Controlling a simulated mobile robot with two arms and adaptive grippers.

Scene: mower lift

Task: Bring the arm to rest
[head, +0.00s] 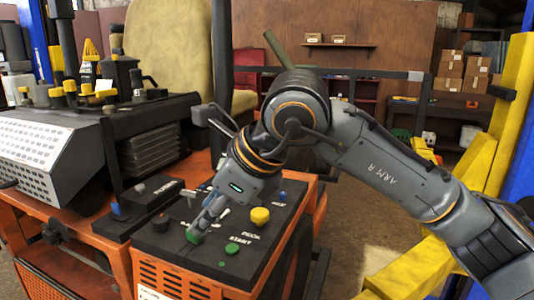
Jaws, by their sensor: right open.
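My right arm (390,165), marked "ARM R", reaches in from the right and bends down over the mower's black control panel (185,258). My right gripper (202,230) points down at the panel, open, its fingers close together in this view. Its tips are just above or at a green part (193,237); I cannot tell if they touch. A yellow knob (260,215) labelled "DECK" and a green button (232,248) labelled "START" are right of the tips. A blue switch (283,195) is farther back. The gripper hides some of the panel. My left gripper is not in view.
The orange mower body (180,285) carries a grey engine housing (75,140) at left and a beige seat (168,55) behind. A yellow lift post (510,110) stands at right, near my arm. Shelves with boxes (450,70) are far back.

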